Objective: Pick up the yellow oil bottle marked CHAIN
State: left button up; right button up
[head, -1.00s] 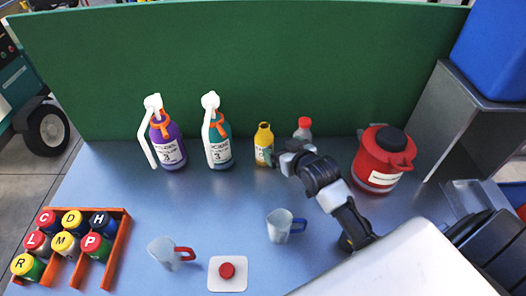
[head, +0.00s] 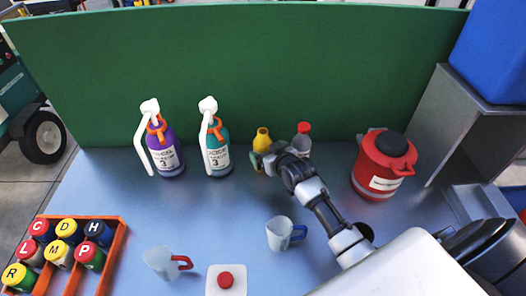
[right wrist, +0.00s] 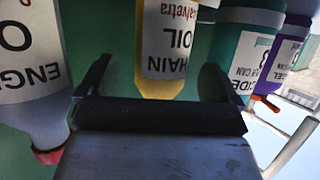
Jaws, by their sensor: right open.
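The yellow oil bottle (head: 262,138) stands upright on the blue table near the green back panel. In the right wrist view the yellow bottle (right wrist: 165,72) appears upside down, with a white label reading CHAIN OIL. My right gripper (head: 264,163) is open in front of it and hides its lower part in the head view. In the right wrist view the dark fingers of my right gripper (right wrist: 154,80) lie on either side of the bottle's line, with gaps left and right. I cannot tell how deep the bottle is between them. My left gripper is out of view.
A clear ENGINE oil bottle (head: 302,138) with a red cap stands close on the right. Teal (head: 216,150) and purple (head: 165,150) pump bottles stand left. A red can (head: 382,165) is right. Jugs (head: 279,233), a red button (head: 225,280) and a cap rack (head: 112,250) are nearer.

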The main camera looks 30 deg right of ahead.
jog(key=shift+x, duration=1.85)
jog(key=shift+a, duration=0.1)
jog(key=c, duration=0.9)
jog(key=shift+c, duration=0.8)
jog(key=shift+r, duration=0.15)
